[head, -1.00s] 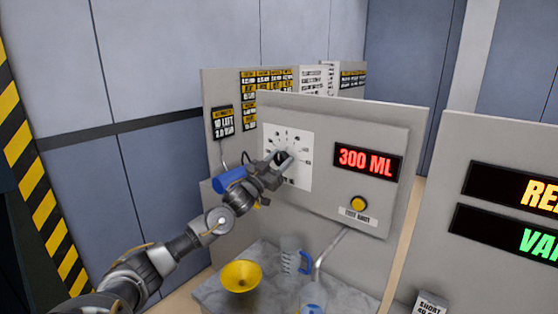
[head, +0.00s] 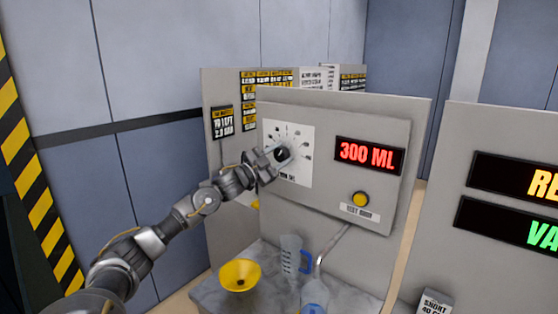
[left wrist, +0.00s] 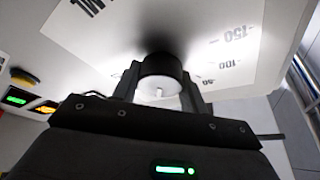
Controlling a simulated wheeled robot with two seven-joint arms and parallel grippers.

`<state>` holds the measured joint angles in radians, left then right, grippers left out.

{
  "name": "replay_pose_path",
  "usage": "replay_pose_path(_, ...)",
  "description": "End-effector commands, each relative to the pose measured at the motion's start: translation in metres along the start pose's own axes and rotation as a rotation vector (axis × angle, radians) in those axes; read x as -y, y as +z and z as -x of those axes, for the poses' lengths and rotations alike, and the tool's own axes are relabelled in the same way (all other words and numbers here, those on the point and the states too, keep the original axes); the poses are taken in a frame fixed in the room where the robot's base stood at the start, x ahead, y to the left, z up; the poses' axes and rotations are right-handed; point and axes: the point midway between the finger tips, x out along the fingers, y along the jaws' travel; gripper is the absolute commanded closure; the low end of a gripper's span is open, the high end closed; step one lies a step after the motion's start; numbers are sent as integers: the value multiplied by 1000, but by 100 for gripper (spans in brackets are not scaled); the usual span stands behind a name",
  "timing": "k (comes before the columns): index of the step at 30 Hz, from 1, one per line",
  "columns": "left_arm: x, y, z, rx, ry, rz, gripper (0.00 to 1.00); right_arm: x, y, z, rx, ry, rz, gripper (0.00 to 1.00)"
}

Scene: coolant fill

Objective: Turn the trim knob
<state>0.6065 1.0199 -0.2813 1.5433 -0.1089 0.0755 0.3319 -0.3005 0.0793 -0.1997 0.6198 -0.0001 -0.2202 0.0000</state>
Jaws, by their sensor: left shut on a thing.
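The trim knob (head: 281,153) is a dark round knob on a white dial plate (head: 304,172) with markings around it, on the grey panel. In the left wrist view the black knob (left wrist: 160,72) sits between the two fingers. My left gripper (head: 276,156) is shut on it, one finger on each side. The dial numbers 50, 100 and 150 (left wrist: 228,34) show in the left wrist view. A red display (head: 368,155) beside the dial reads 300 ML. My right gripper is not in view.
A yellow button (head: 360,199) sits below the display. A yellow funnel (head: 240,275), a clear jug (head: 291,254) with a blue handle and a spout pipe (head: 332,245) are at the bench below. Another panel (head: 470,130) with displays stands at the right.

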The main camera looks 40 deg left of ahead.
Motion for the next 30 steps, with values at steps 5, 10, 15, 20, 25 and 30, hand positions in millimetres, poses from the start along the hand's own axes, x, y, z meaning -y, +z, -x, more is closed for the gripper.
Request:
replay_pose_path(5, 1, 0, 0, -1, 57, -144, 80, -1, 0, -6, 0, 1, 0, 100)
replay_pose_path(10, 1, 0, 0, 0, 105, -258, 80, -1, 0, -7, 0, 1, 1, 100)
replay_pose_path(15, 0, 0, 0, 0, 140, -341, 80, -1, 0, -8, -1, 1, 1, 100)
replay_pose_path(20, 0, 0, 0, 0, 161, -391, 80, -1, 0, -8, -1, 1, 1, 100)
replay_pose_path(25, 0, 0, 0, 0, 173, -417, 80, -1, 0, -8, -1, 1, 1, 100)
replay_pose_path(30, -1, 0, 0, 1, 176, -423, 80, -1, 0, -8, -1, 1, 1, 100)
